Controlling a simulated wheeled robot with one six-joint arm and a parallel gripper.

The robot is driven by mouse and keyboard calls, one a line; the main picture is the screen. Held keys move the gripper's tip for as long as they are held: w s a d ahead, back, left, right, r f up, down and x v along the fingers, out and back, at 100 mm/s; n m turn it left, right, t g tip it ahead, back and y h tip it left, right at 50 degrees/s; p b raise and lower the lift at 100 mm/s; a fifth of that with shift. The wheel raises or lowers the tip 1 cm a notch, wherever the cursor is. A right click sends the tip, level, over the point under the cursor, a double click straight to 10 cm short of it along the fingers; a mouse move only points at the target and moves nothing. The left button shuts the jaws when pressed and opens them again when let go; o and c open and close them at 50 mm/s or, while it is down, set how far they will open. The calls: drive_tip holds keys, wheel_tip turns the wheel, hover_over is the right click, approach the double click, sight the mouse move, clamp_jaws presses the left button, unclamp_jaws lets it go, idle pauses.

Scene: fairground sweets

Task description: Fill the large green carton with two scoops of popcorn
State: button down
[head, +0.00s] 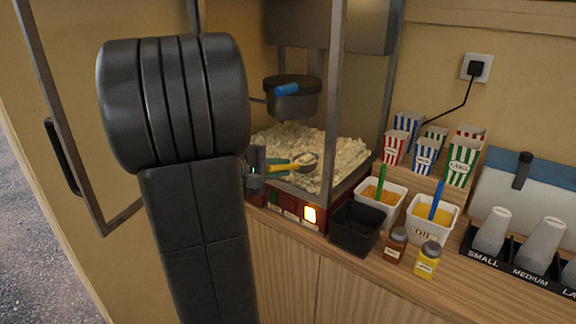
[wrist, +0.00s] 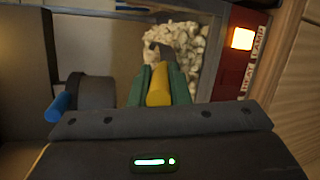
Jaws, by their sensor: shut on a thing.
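The large green carton (head: 463,160), green and white striped, stands open and upright on the raised wooden shelf at the right. Popcorn (head: 325,148) lies heaped in the glass popper cabinet and shows in the wrist view (wrist: 185,42). My gripper (head: 283,167) is inside the cabinet's open side, shut on the yellow handle of a scoop (head: 306,160). In the wrist view, its green fingers (wrist: 160,78) sit either side of the yellow handle (wrist: 159,88). The scoop's head is at the popcorn; its load is unclear.
Red, blue and smaller green cartons (head: 424,154) stand beside the large one. A kettle (head: 292,100) with a blue handle hangs above the popcorn. White tubs (head: 432,216), a black bin (head: 355,228), spice jars (head: 426,260) and a cup rack (head: 520,268) crowd the counter. A cabinet post stands right of the popcorn.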

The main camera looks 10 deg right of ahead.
drive_tip(key=s+a, duration=0.4)
drive_tip(key=a, duration=0.1)
drive_tip(key=shift+s+a+r, duration=0.2)
drive_tip(key=shift+a+r, duration=0.05)
drive_tip(key=shift+r, duration=0.15)
